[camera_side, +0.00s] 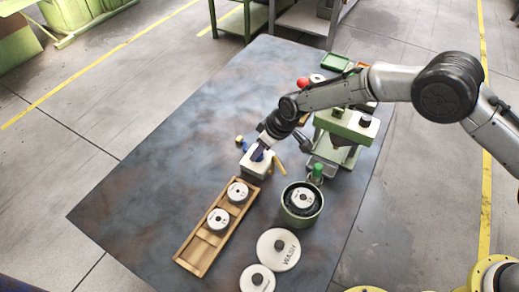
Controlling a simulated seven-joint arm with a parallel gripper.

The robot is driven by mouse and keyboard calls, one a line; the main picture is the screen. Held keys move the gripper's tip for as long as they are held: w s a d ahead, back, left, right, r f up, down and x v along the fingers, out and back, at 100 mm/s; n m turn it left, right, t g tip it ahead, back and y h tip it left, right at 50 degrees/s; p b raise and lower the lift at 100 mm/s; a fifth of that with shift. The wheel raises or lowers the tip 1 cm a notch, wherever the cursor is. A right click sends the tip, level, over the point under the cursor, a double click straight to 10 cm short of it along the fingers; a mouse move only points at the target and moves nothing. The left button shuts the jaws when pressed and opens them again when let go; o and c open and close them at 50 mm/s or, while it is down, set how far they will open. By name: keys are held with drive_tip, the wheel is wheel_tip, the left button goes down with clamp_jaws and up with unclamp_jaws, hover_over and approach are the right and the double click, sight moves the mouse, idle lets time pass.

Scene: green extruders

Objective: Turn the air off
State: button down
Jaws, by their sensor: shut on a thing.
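A small white block (253,167) stands near the middle of the table, behind the wooden tray. A dark blue part (257,153) shows on top of it. A yellow bar (279,165) lies against its right side, and a small blue and yellow piece (240,142) shows at its back left. My gripper (260,149) reaches down from the right onto the top of the block. Its jaws are shut on the blue part, though the fingertips are small and partly hidden. No label naming the air control is readable.
A wooden tray (194,251) holds white discs. A green pot (301,217) with a disc inside stands right of it, near a white lid marked WASH (278,250) and a smaller lid (258,279). The table's left side is clear.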

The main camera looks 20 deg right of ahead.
drive_tip(key=n+g, duration=0.1)
drive_tip(key=n, duration=0.3)
drive_tip(key=shift+w+y, duration=0.1)
drive_tip(key=shift+y, duration=0.3)
drive_tip(key=n+g, duration=0.2)
drive_tip(key=n, duration=0.2)
drive_tip(key=shift+w+d+n, duration=0.1)
drive_tip(key=shift+n, duration=0.3)
drive_tip(key=n+g, duration=0.2)
drive_tip(key=n, duration=0.2)
drive_tip(key=shift+w, duration=0.1)
drive_tip(key=shift+n+g+h, duration=0.3)
drive_tip(key=shift+n+g, duration=0.2)
drive_tip(key=shift+n, duration=1.3)
drive_tip(key=c, duration=0.5)
unclamp_jaws()
